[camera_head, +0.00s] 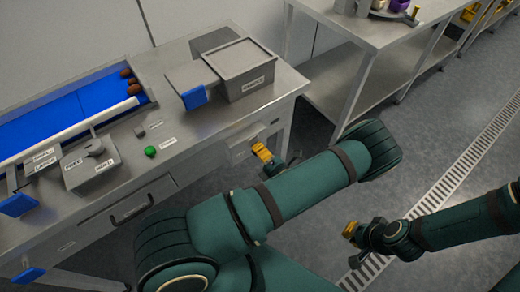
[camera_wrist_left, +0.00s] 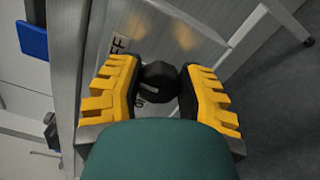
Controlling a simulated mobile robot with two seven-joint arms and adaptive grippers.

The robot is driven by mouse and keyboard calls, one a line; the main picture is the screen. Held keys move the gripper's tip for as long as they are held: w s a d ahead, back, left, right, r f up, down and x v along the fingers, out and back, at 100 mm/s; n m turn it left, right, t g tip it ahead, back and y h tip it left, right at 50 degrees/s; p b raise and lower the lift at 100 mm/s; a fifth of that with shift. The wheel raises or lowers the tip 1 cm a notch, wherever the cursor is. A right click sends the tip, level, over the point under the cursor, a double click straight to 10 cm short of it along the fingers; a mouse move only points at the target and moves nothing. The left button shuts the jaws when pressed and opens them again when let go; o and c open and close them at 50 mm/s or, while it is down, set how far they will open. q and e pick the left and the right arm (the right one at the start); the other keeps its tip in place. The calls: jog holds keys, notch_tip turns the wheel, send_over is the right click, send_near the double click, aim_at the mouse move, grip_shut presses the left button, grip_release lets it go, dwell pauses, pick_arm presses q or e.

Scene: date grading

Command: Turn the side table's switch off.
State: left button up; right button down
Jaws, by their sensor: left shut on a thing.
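The switch's round black knob (camera_wrist_left: 160,84) sits between the two yellow fingers of my left gripper (camera_wrist_left: 158,90), which is shut on it. In the head view my left gripper (camera_head: 262,152) is at a light panel (camera_head: 241,147) on the end face of the steel table, and the knob is hidden there. The knob's exact pointing direction is unclear. My right gripper (camera_head: 350,231) hangs over the floor, apart from everything; its fingers are too small to judge.
The steel table (camera_head: 215,130) carries a blue conveyor (camera_head: 75,115) with several brown dates, a lidded grey box (camera_head: 240,68), a green button (camera_head: 150,151) and a grey control box (camera_head: 91,161). A steel shelf (camera_head: 385,30) stands behind. The floor at right is clear, with a drain grate (camera_head: 466,159).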

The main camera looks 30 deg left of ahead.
dwell(0.3)
pick_arm(q)
jog(key=o, duration=1.2)
jog(key=shift+d, duration=0.1)
jog(key=v, duration=1.1)
jog(key=shift+s+d, duration=0.2)
jog(key=shift+d, duration=0.15)
